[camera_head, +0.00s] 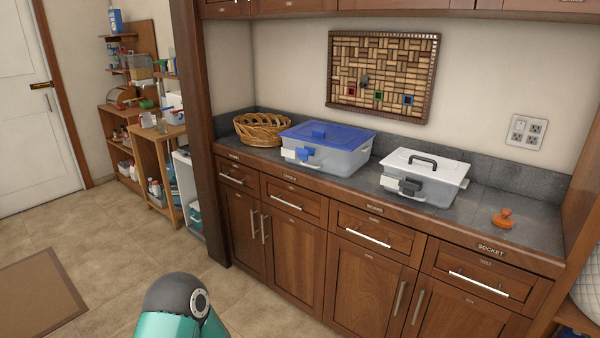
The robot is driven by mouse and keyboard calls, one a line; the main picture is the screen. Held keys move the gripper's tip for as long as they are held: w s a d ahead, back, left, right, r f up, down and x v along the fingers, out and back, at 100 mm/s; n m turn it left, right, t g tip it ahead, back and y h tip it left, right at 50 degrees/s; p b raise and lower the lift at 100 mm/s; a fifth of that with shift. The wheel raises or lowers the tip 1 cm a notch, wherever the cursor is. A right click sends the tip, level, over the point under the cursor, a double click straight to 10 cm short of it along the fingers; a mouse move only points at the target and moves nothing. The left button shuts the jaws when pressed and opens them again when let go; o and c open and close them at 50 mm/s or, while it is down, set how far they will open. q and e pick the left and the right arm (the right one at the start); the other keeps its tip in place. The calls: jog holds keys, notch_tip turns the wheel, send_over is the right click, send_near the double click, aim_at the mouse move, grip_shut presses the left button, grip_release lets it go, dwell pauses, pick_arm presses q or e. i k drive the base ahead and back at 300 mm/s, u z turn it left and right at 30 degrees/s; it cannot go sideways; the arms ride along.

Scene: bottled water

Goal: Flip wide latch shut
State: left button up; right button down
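Two clear boxes with latches on their fronts stand on the grey counter (490,195). The left box (345,158) has a blue lid (345,138), and a white-and-blue latch (303,154) sticks out at its front left. The right box (435,192) has a white lid with a dark handle, and a white-and-dark latch (405,186) at its front. Both latches seem to stand out from the box walls, but they are too small to tell for sure. Neither gripper is in view; only a teal and dark link of my arm shows at the bottom.
A wicker basket (262,130) stands left of the boxes. An orange knob-like object (503,218) lies to the right on the counter. Wooden cabinets (290,240) with metal handles are below. Open tiled floor (125,235) lies at the left. A wooden post (197,140) edges the counter.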

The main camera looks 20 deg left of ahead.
aim_at(305, 154)
jog(key=u, duration=0.1)
jog(key=i, duration=0.4)
jog(key=u, duration=0.7)
jog(key=i, duration=1.15)
jog(key=u, duration=0.8)
jog(key=k, duration=0.9)
jog(key=u, duration=0.15)
jog(key=i, duration=0.95)
jog(key=z, duration=0.05)
